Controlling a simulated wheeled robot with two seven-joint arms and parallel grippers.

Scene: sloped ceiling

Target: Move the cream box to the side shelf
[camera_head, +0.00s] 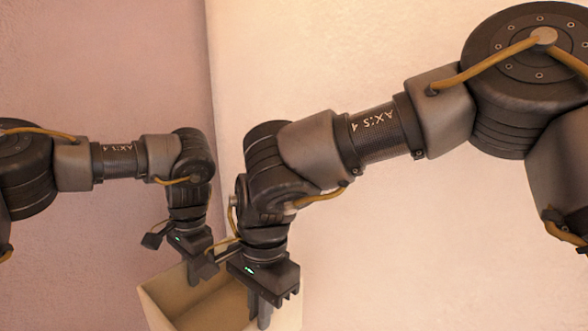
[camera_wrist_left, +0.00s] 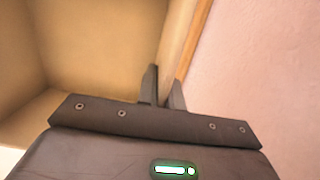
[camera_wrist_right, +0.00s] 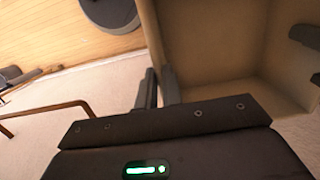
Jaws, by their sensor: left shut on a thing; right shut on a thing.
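The cream box (camera_head: 160,300) is open-topped and stands at the bottom of the head view, its lower part cut off by the picture edge. Its bare inside also shows in the left wrist view (camera_wrist_left: 100,50) and in the right wrist view (camera_wrist_right: 215,40). My left gripper (camera_wrist_left: 163,88) is shut on one side wall of the box, with a finger on each side. My right gripper (camera_wrist_right: 160,88) is shut on the opposite wall in the same way. In the head view, both grippers point down at the rim.
A pink wall (camera_head: 90,70) fills the left of the head view, and a pale cream wall (camera_head: 400,220) fills the rest. The right wrist view shows a wood-panelled surface (camera_wrist_right: 50,30) and a thin brown rail (camera_wrist_right: 35,120). No shelf is recognisable.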

